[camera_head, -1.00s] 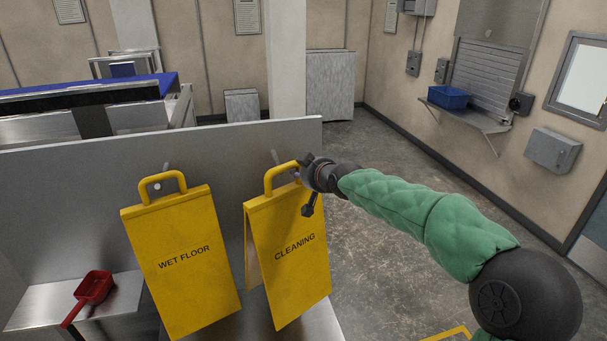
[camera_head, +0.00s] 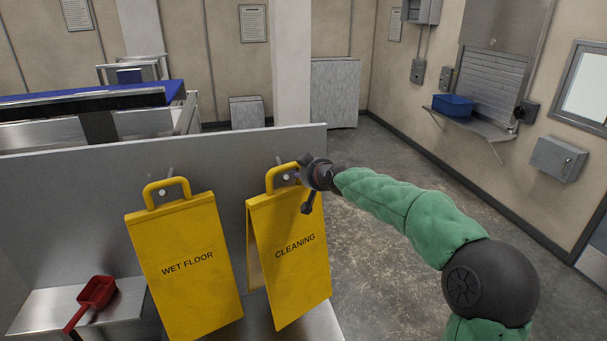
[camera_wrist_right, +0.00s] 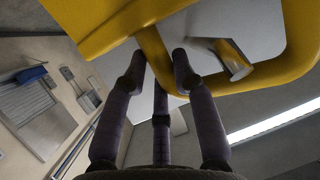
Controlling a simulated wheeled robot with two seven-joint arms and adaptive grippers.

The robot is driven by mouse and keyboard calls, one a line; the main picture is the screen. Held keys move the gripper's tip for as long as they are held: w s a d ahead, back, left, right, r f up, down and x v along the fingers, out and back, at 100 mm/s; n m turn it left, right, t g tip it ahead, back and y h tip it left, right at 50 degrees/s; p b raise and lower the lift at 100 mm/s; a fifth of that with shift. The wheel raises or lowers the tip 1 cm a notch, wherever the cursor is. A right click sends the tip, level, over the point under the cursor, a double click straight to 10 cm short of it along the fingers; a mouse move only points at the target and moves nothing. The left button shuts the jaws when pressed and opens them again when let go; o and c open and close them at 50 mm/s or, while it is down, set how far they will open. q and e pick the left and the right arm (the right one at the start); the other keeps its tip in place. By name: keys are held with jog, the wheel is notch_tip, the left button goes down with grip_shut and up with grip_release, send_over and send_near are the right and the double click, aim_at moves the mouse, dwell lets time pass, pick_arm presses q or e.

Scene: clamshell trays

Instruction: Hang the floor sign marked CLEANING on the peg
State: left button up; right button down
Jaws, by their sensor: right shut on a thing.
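The yellow floor sign marked CLEANING (camera_head: 290,262) hangs upright, slightly tilted, in front of the grey panel. My right gripper (camera_head: 306,173) is shut on the right side of its handle (camera_head: 270,183). A peg end (camera_head: 286,177) shows inside the handle's opening in the head view. In the right wrist view, the fingers (camera_wrist_right: 158,75) are at the yellow handle (camera_wrist_right: 262,76), and the peg (camera_wrist_right: 234,62) shows within the loop. I cannot tell whether the handle rests on the peg. My left gripper is not in view.
A yellow sign marked WET FLOOR (camera_head: 185,290) is close on the left, with a peg end (camera_head: 162,192) in its handle opening. The grey panel (camera_head: 80,190) stands behind both. A red scoop (camera_head: 97,291) lies on a metal ledge (camera_head: 35,310). Open floor (camera_head: 400,180) is at right.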

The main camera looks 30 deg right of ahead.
jog(key=shift+w+d+f+b, duration=0.2)
jog(key=shift+w+d+b, duration=0.05)
jog(key=shift+w+b, duration=0.5)
dwell(0.4)
jog(key=c, duration=0.9)
grip_release()
jog(key=shift+f, duration=0.3)
jog(key=v, duration=1.2)
jog(key=shift+r, duration=0.1)
